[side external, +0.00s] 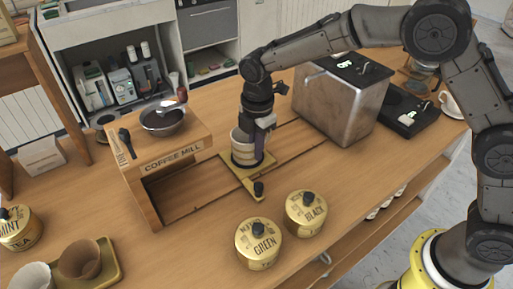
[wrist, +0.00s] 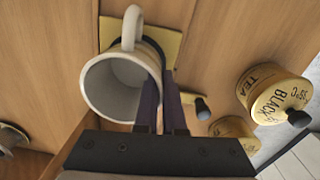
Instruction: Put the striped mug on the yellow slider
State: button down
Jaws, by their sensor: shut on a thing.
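The striped mug (side external: 243,150) is pale with darker bands and appears upright over the yellow slider (side external: 229,164). I cannot tell whether its base touches the slider. In the wrist view the mug (wrist: 98,92) shows its open mouth, with its handle (wrist: 132,24) at the top. The yellow slider (wrist: 165,42) shows behind it, and its black knob (wrist: 203,108) is to the right. My gripper (side external: 262,152) is shut on the mug's right wall. Its purple fingers (wrist: 160,100) also show in the wrist view. The mug hides the slider's middle.
A metal box machine (side external: 340,100) stands to the right. A tray (side external: 112,262) holds cups.

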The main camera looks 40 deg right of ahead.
jog(key=c, duration=1.4)
grip_release()
jog(key=shift+f, duration=0.15)
jog(key=o, duration=0.4)
